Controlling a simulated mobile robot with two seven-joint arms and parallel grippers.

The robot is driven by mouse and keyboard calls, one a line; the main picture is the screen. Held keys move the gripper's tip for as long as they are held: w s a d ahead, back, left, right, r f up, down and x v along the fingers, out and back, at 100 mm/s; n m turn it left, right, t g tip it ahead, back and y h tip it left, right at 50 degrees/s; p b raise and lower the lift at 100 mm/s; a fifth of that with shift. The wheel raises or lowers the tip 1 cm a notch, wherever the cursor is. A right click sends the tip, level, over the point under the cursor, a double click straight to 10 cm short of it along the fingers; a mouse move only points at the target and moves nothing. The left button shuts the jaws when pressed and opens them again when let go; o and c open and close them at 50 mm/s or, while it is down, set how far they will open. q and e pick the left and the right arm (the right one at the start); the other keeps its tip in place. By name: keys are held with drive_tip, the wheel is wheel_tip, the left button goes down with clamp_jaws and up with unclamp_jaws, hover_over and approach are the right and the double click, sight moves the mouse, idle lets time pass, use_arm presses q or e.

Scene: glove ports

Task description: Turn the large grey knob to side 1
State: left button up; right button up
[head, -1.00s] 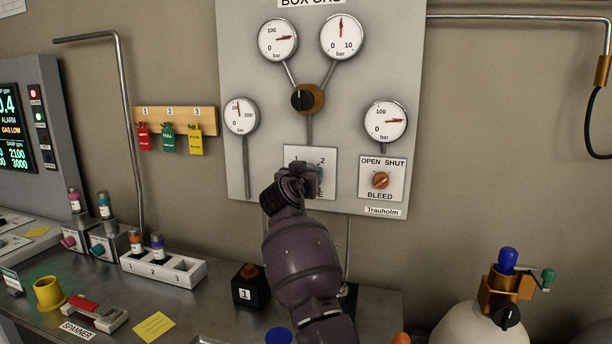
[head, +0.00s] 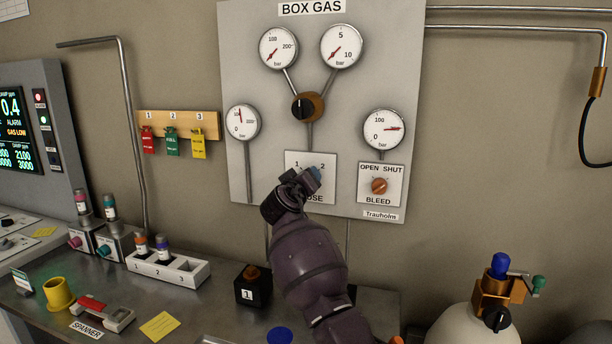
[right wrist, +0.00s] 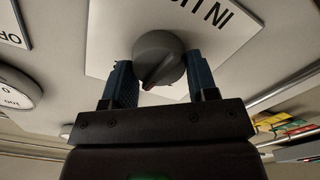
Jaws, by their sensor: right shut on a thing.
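The large grey knob (right wrist: 160,58) shows in the right wrist view, on a white plate (right wrist: 110,30) with upside-down lettering. A red pointer mark on it faces toward my gripper; I cannot tell which side it indicates. My right gripper (right wrist: 160,80) is shut on the knob, one blue finger at each side. In the head view my right gripper (head: 311,178) is at the white plate marked 1 and 2 (head: 325,192), below the selector on the gauge panel. There it hides most of the knob. My left gripper is not in view.
The gauge panel (head: 240,50) carries several dials and an orange-brown selector (head: 308,106). An orange bleed knob (head: 379,186) is right of my gripper. A gas cylinder (head: 465,325) stands lower right. The bench (head: 200,315) holds a black button box (head: 253,288) and a vial rack (head: 180,271).

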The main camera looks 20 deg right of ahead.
drive_tip(key=n+p, duration=0.2)
drive_tip(key=n, duration=0.2)
drive_tip(key=shift+r+n+p, duration=0.1)
drive_tip(key=shift+n+p, duration=0.2)
drive_tip(key=shift+p, duration=0.1)
drive_tip(key=shift+n+p, duration=0.3)
drive_tip(key=shift+n, duration=0.2)
drive_tip(key=shift+n+p, duration=0.65)
drive_tip(key=shift+n, duration=0.55)
drive_tip(key=shift+a+f+n+p, duration=0.1)
drive_tip(key=shift+n+p, duration=0.1)
drive_tip(key=shift+n, duration=0.4)
drive_tip(key=shift+f+n+p, duration=0.1)
drive_tip(key=shift+n+p, duration=0.05)
drive_tip(key=shift+n, duration=0.45)
drive_tip(key=o, duration=0.9)
drive_tip(key=shift+w+f, duration=0.1)
